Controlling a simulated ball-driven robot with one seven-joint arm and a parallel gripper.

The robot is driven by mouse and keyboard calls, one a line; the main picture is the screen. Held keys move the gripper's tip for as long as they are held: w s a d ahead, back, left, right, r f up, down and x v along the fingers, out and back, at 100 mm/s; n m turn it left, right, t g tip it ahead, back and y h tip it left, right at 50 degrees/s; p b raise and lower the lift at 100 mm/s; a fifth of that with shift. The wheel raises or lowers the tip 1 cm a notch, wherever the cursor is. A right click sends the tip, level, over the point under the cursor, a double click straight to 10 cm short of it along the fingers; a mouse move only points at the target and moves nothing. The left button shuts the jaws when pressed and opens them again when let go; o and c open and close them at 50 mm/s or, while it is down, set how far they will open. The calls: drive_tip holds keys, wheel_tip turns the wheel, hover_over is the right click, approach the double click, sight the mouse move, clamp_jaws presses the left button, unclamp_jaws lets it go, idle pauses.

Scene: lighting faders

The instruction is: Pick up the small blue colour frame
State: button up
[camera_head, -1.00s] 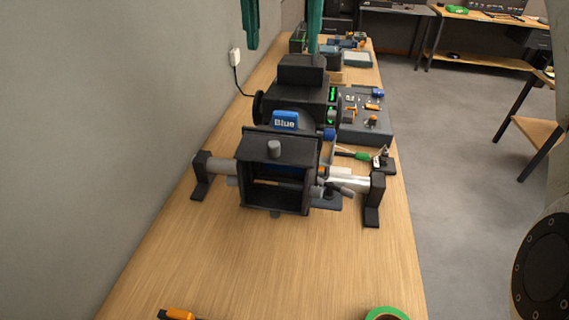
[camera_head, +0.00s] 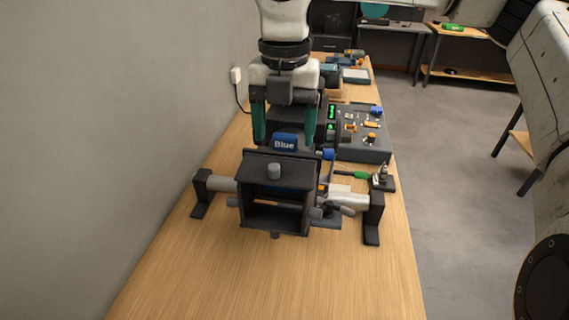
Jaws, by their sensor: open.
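The blue colour frame (camera_head: 285,142), labelled "Blue", stands upright with its top tab showing above the dark box-like lighting fixture (camera_head: 276,170). Its lower part is hidden by the fixture's front. My gripper (camera_head: 288,136) points down over the tab, open. One teal finger is left of the tab and one is right of it, with a gap on each side. I cannot tell whether the fingers are level with the tab in depth.
The fixture hangs on a bar between two black stands (camera_head: 373,205) on a wooden bench (camera_head: 260,278). A grey control panel (camera_head: 363,140) and a green-handled tool (camera_head: 353,175) lie to the right. The wall is close on the left. The near bench is clear.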

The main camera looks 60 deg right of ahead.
drive_tip(key=shift+f, duration=0.5)
drive_tip(key=c, duration=1)
